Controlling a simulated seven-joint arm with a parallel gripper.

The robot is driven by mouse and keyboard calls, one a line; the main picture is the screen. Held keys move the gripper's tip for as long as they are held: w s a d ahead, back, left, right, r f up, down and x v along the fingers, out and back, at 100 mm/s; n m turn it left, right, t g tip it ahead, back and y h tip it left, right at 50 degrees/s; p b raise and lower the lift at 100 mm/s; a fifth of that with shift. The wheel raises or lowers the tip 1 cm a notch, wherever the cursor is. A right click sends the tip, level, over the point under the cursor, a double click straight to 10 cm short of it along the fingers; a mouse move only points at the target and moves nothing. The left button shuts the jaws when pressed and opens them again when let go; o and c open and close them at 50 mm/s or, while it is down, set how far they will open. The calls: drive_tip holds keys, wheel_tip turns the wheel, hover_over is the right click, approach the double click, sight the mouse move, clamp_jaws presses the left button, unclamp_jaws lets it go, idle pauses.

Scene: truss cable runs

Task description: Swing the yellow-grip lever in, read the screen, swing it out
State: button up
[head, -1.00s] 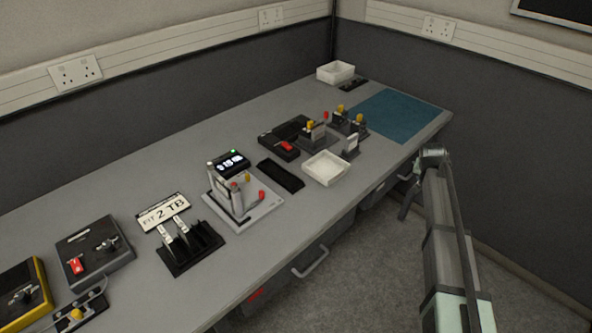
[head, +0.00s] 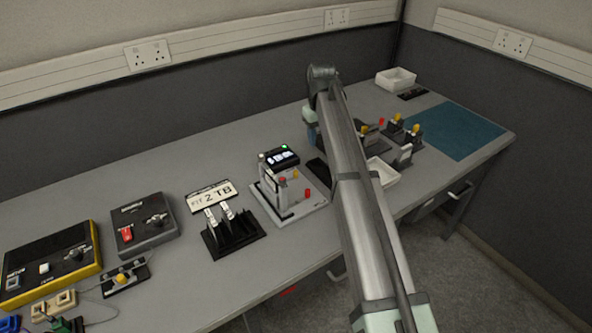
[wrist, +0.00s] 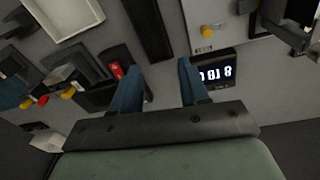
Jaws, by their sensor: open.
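A light grey plate (head: 298,208) on the bench carries grey uprights and small red grips. A small yellow grip (head: 295,174) shows near its back; it also shows in the wrist view (wrist: 207,31). How its lever stands is too small to tell. A black box with a lit screen (head: 283,158) stands behind the plate. In the wrist view the screen (wrist: 215,72) shows white digits, tilted and partly cut off by a finger. My gripper (wrist: 160,85) is open and empty, its blue fingers above the bench, left of the yellow grip and apart from it.
A white tray (head: 382,174) and several yellow-knobbed fixtures lie right of the plate, partly behind my arm. A black rack (head: 232,236) and a "2 TB" sign (head: 212,196) stand left. A blue mat (head: 458,132) lies clear at the far right.

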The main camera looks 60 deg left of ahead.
drive_tip(key=r+n, duration=0.1)
drive_tip(key=n, duration=0.1)
hover_over(296, 171)
drive_tip(key=g, duration=0.1)
drive_tip(key=shift+h, duration=0.4)
wheel_tip(296, 171, down, 13)
drive_tip(key=shift+f, duration=0.2)
drive_tip(key=shift+c, duration=0.2)
clamp_jaws()
